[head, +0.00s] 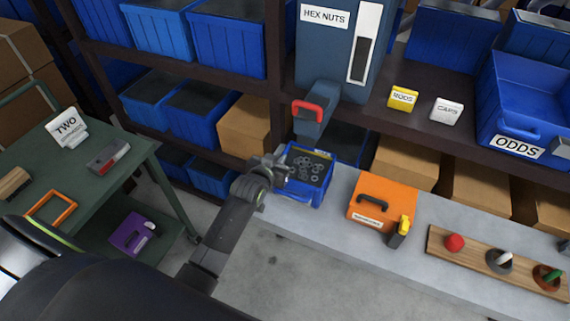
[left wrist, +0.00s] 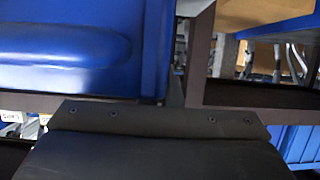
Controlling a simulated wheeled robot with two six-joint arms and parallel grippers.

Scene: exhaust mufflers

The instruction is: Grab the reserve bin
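A small open blue bin (head: 308,175) holding several grey nuts stands on the grey bench, below the hex nuts dispenser. I can read no "reserve" label on it. My left gripper (head: 279,168) is at the left side of this bin, close against its rim; I cannot tell whether it touches it. Its fingers are small and partly hidden, so open or shut is unclear. In the left wrist view a blue wall (left wrist: 70,45) fills the upper left, just beyond the dark gripper body. My right gripper is not in view.
The hex nuts dispenser (head: 335,50) with its red-handled chute (head: 312,115) hangs over the bin. An orange case (head: 382,199) and a wooden board (head: 490,262) with knobs are to the right on the grey bench (head: 335,230). A green table (head: 85,155) stands left.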

